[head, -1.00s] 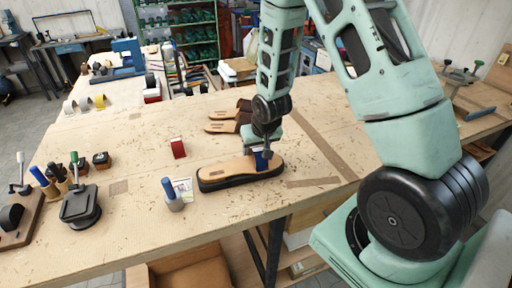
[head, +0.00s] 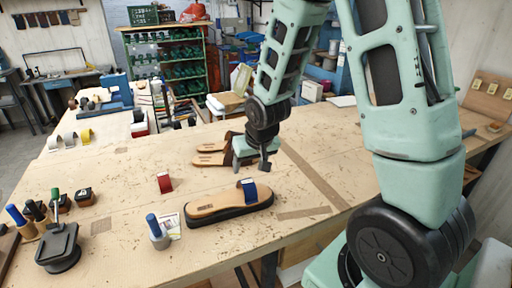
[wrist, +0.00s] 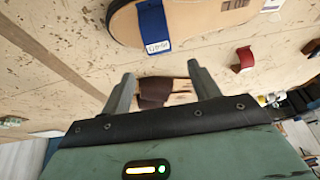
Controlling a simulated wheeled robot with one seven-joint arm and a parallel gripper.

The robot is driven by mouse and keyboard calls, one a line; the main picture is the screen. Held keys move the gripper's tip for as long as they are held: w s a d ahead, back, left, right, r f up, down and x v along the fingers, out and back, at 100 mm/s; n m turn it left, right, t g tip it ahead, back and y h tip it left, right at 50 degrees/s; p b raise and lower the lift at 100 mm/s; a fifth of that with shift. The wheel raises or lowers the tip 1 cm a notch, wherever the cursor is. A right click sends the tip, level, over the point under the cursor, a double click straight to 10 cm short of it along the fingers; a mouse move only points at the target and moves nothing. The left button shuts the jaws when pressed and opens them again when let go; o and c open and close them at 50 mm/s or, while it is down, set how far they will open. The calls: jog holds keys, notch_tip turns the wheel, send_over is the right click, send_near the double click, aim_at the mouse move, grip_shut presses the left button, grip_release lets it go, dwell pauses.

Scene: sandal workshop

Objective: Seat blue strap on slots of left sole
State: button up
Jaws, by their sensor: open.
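The blue strap (head: 248,189) stands as an arch across the right part of the tan sole (head: 215,207), which has a thick black base and lies on the workbench. In the wrist view the blue strap (wrist: 153,24) lies across the sole (wrist: 205,22), with a white label at its near end. Whether its ends are down in the slots cannot be made out. My gripper (head: 251,165) is open and empty, behind and above the strap and apart from it. Its two fingers (wrist: 160,72) show in the wrist view with nothing between them.
Sandals with dark brown straps (head: 231,146) lie just behind my gripper. A red strap piece (head: 164,183) stands left of the sole, and a blue-handled tool (head: 157,232) stands at its front left. A black press-like tool (head: 59,249) is at far left. The bench right of the sole is clear.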

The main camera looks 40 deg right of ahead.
jog(key=v, duration=0.8)
jog(key=shift+r, duration=0.25)
jog(key=s+a+f+n+g+y+b, duration=0.1)
jog(key=s+a+f+n+b, duration=0.2)
jog(key=a, duration=0.5)
jog(key=s+a+f+n+g+y+b, duration=0.1)
jog(key=s+a+n, duration=0.25)
jog(key=a, duration=0.45)
jog(key=s+a+n+g, duration=0.1)
jog(key=s+a+n, duration=0.1)
jog(key=s+a, duration=0.2)
jog(key=s+a+f+n+g+b, duration=0.1)
jog(key=s+a, duration=0.3)
jog(key=s, duration=0.5)
jog(key=shift+f+n+g+h, duration=0.15)
jog(key=shift+n+g+h, duration=0.15)
jog(key=shift+n, duration=0.55)
